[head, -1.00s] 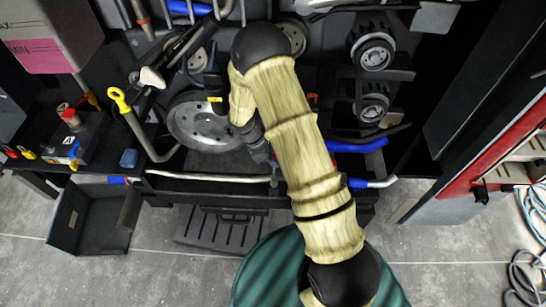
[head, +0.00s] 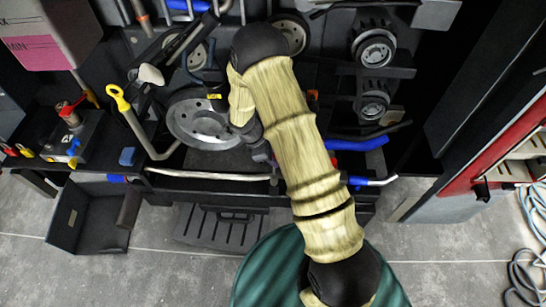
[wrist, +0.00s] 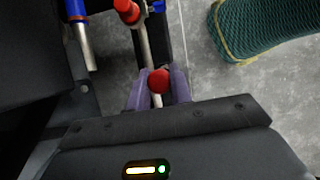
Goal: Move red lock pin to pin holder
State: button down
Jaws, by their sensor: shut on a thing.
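In the wrist view, the red lock pin (wrist: 158,81) shows as a round red head between the two purple fingers of my gripper (wrist: 158,90), which is shut on it. Its lower part is hidden. A pale metal bar (wrist: 147,48) runs behind it. In the head view my arm covers the gripper and the pin. I cannot pick out the pin holder for certain; a row of small red and yellow knobs (head: 26,151) stands at the far left.
A second red part (wrist: 127,10) sits on the bar farther up. A dark box with a red-topped fitting (head: 70,110) stands on the left bench. A dark open bin (head: 88,222) is on the floor. A brake disc (head: 205,125) lies left of my arm. Grey floor is clear at the front left.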

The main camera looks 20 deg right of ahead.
jog(key=shift+f, duration=0.3)
dwell(0.5)
jog(key=shift+f+b, duration=0.4)
jog(key=shift+f, duration=0.05)
dwell(0.3)
jog(key=shift+f+b, duration=0.95)
jog(key=shift+f, duration=0.35)
jog(key=shift+f+b, duration=0.7)
jog(key=shift+f, duration=0.3)
jog(key=c, duration=0.8)
grip_release()
jog(key=shift+o, duration=0.2)
jog(key=shift+r, duration=0.1)
